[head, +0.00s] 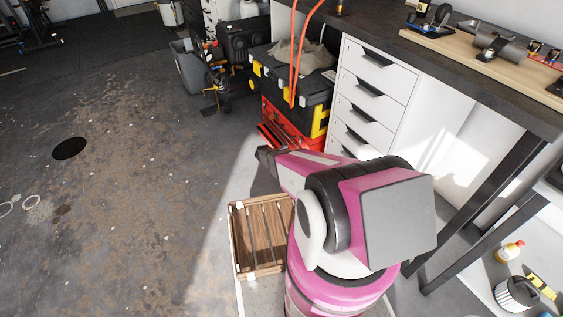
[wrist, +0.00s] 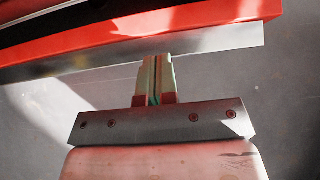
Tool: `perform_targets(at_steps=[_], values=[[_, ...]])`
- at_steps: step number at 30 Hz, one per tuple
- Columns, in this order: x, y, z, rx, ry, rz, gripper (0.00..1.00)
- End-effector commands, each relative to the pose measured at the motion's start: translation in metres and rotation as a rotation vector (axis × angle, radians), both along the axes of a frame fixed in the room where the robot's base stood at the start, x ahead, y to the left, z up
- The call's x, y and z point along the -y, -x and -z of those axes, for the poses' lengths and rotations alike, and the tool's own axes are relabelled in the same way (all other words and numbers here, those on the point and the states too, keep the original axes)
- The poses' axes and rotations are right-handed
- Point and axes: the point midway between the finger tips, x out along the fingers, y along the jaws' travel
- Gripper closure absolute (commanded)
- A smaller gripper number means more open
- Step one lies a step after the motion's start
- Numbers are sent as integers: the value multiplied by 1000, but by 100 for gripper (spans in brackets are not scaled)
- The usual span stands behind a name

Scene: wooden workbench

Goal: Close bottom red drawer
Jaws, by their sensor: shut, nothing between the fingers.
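The red drawer unit (head: 292,122) stands on the floor under a black and yellow toolbox, beside the white cabinet. A red part at its lower left juts out toward the open floor, and my arm hides much of its lower portion in the head view. In the wrist view, a long red drawer edge (wrist: 150,36) with a grey metal strip below it crosses the top at a slant. My gripper (wrist: 156,62) is shut and empty, its pale fingertips at the strip's lower edge. I cannot tell whether they touch it. The fingers cannot be made out in the head view.
A wooden slatted crate (head: 258,238) lies on the floor next to my base. White drawers (head: 372,90) stand right of the toolbox (head: 293,85), under the dark workbench (head: 480,72). An orange cable (head: 294,60) hangs over the toolbox. The floor at left is mostly clear.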

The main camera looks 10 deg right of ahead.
Motion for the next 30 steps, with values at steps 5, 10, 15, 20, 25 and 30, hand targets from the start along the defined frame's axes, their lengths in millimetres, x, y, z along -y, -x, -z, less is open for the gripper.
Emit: perform_targets(at_steps=[5, 10, 15, 20, 25, 30], values=[[-8, 4, 0, -1, 0, -1, 100], [-30, 13, 0, 0, -1, 2, 100], [-54, 23, -27, 1, 0, 2, 100], [-75, 29, -49, 1, 0, 3, 100], [-90, 33, -64, 0, 1, 4, 100], [-97, 32, -67, -1, 12, 4, 100]])
